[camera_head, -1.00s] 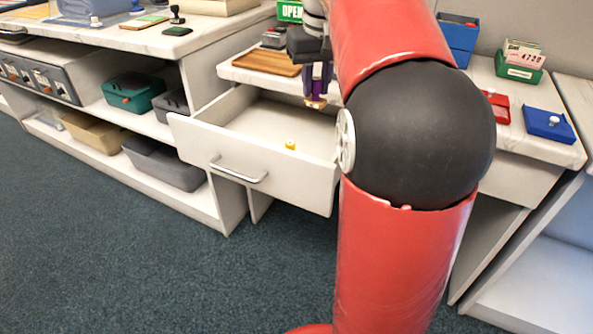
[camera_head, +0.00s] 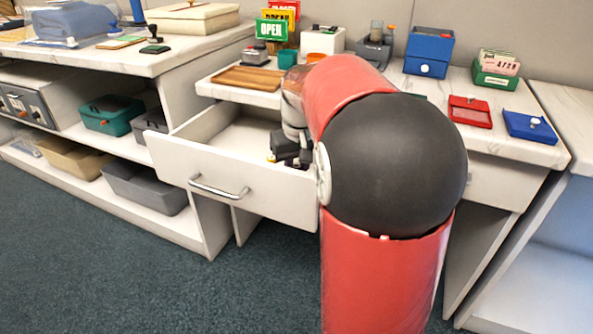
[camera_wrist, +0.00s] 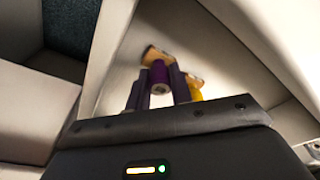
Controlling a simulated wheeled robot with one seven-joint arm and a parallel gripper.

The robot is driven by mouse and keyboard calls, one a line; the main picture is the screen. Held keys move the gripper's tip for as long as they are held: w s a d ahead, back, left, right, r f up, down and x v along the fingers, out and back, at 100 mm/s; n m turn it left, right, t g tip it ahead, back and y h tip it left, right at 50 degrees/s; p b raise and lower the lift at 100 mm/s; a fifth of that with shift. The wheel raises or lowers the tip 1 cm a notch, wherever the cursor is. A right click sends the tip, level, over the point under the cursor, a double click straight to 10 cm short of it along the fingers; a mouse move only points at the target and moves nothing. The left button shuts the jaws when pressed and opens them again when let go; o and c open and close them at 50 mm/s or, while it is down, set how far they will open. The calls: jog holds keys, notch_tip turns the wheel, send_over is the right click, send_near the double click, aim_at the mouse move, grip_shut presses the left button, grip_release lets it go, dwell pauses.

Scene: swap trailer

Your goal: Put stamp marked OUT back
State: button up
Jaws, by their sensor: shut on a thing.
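In the wrist view my gripper (camera_wrist: 157,82) is shut on a stamp with a purple handle (camera_wrist: 158,74) and a wooden base. No marking on the stamp is readable. The stamp is inside the open white drawer (camera_wrist: 215,50), close to its floor; I cannot tell if it touches it. A yellow thing (camera_wrist: 195,92) is close beside the stamp, partly hidden by a finger.
The drawer front with its handle (camera_head: 219,188) sticks out over the floor. Above it a wooden tray (camera_head: 248,78), an OPEN sign (camera_head: 270,29) and a blue box (camera_head: 428,52) stand on the counter. Red (camera_head: 470,111) and blue (camera_head: 529,127) pads lie at the right.

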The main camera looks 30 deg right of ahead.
jog(key=shift+f, duration=0.2)
jog(key=o, duration=0.8)
notch_tip(320, 180, up, 12)
jog(key=s+p, duration=0.1)
jog(key=p, duration=0.1)
jog(key=shift+s, duration=0.4)
jog(key=shift+a, duration=0.1)
